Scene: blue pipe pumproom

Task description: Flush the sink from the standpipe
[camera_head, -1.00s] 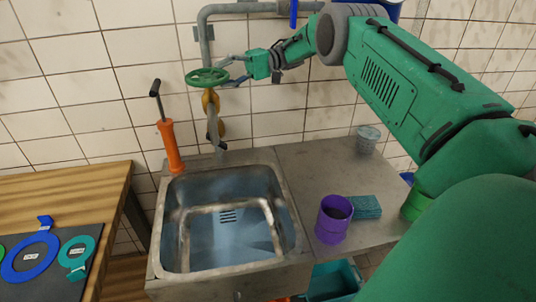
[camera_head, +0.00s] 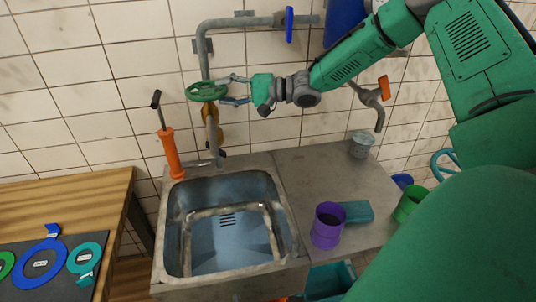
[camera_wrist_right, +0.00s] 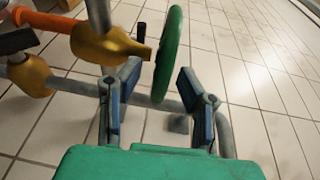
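The green handwheel (camera_head: 207,92) sits on the grey standpipe (camera_head: 203,50) on the tiled wall, above the steel sink (camera_head: 172,235). My right gripper (camera_head: 226,88) is at the wheel's right edge, one finger above the rim and one below. In the right wrist view, the wheel (camera_wrist_right: 169,55) stands edge-on between the two blue fingers of the gripper (camera_wrist_right: 158,90), with gaps on both sides. A brass fitting (camera_wrist_right: 105,45) is beside the wheel there. The sink floor shows drain slots and a bluish tint; I cannot tell if water is in it. My left gripper is not in view.
An orange hand pump (camera_head: 171,150) stands at the sink's back left. The right counter (camera_head: 305,170) holds a purple cup (camera_head: 328,226), teal sponge (camera_head: 357,212), grey bucket (camera_head: 361,145) and green cup (camera_head: 408,205). An orange-handled tap (camera_head: 372,97) is on the wall.

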